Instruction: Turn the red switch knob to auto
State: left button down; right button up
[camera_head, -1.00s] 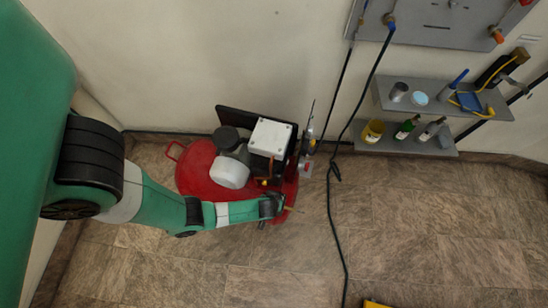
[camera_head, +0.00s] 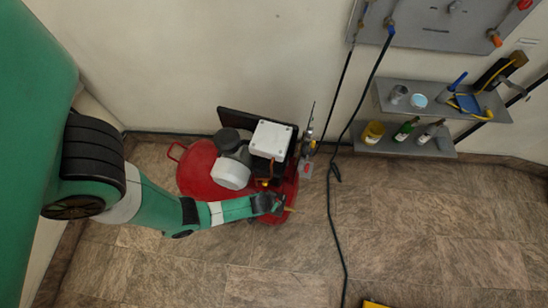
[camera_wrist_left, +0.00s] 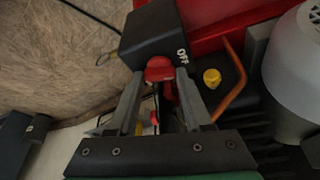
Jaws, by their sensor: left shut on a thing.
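The red switch knob (camera_wrist_left: 159,67) sits on the edge of a black switch box (camera_wrist_left: 153,33) in the left wrist view. A white "OFF" label (camera_wrist_left: 182,56) shows on the box beside the knob. Any auto label is not visible. My left gripper (camera_wrist_left: 160,76) is shut on the knob, with one finger on each side of it. In the head view my left gripper (camera_head: 280,206) is at the right front edge of the red compressor (camera_head: 200,172), and the knob is too small or hidden there. My right gripper is not in view.
A yellow knob (camera_wrist_left: 212,77) and a copper pipe (camera_wrist_left: 236,85) are close to the right finger. A white box (camera_head: 271,138) tops the compressor. A black hose (camera_head: 333,215) runs down to the floor. Shelves (camera_head: 480,112) with bottles hang at right. The tiled floor is mostly clear.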

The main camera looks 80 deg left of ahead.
pick_arm(q)
jog(key=m, duration=0.1)
jog(key=m+h, duration=0.1)
jog(key=shift+s+a+r+m+p, duration=0.1)
jog(key=shift+s+a+m+p, duration=0.05)
jog(key=shift+m+p, duration=0.25)
jog(key=m+t+h, duration=0.1)
jog(key=m, duration=0.1)
jog(key=shift+a+m, duration=0.1)
jog(key=shift+m, duration=0.3)
jog(key=m+h, duration=0.1)
jog(key=m, duration=0.1)
jog(key=m+h+b, duration=0.1)
jog(key=m, duration=0.2)
jog(key=shift+a+b, duration=0.2)
jog(key=shift+b, duration=0.1)
jog(key=shift+a+m+h, duration=0.1)
jog(key=shift+m+h, duration=0.5)
jog(key=shift+m, duration=1.2)
jog(key=shift+g, duration=0.3)
jog(key=shift+c, duration=1.6)
grip_release()
